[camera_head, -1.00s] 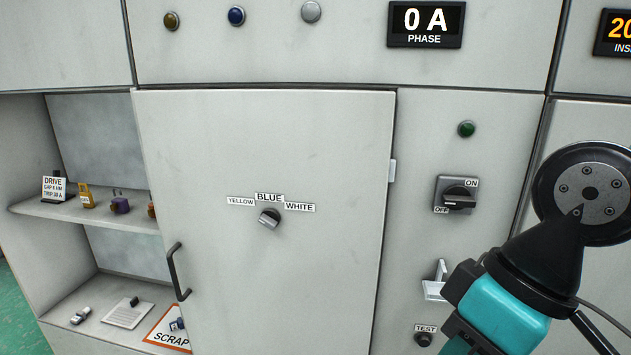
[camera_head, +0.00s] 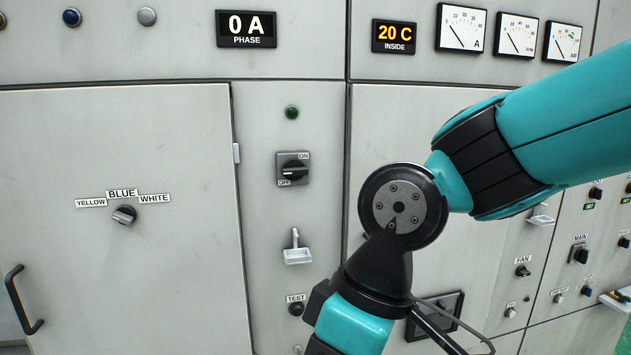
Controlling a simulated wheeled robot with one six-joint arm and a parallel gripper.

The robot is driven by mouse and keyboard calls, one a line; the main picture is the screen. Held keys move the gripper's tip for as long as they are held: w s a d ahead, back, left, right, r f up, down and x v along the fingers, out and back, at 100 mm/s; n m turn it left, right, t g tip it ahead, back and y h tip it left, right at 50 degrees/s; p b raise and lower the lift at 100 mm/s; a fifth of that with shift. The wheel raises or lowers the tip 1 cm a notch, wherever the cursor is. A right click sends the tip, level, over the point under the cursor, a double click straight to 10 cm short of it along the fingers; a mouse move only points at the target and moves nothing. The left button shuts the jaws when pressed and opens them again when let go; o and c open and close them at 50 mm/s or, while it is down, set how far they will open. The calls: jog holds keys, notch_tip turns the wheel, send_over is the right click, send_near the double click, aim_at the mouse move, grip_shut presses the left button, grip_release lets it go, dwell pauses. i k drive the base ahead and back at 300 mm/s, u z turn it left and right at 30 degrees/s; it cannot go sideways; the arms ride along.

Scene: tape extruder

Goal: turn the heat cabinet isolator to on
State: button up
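A grey square rotary switch plate (camera_head: 293,169) with a black handle is on the narrow panel right of the big cabinet door. It has ON at its upper right and OFF at its lower left. The handle lies about level; I cannot tell for certain which label it points to. No label on it names the heat cabinet. My arm crosses the right side of the view and bends down at a black joint, right of and below the switch. My gripper is out of view below the frame.
A green lamp (camera_head: 292,112) is above the switch, with a pale hook-like bracket (camera_head: 297,250) and a TEST knob (camera_head: 296,309) below. The door left has a YELLOW/BLUE/WHITE selector (camera_head: 124,215). The phase display (camera_head: 246,29) reads 0 A; the inside display (camera_head: 394,36) reads 20 C.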

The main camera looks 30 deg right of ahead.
aim_at(293, 170)
jog(key=z, duration=0.4)
jog(key=k, duration=0.1)
jog(key=u, duration=1.25)
jog(key=i, duration=0.6)
jog(key=z, duration=1.85)
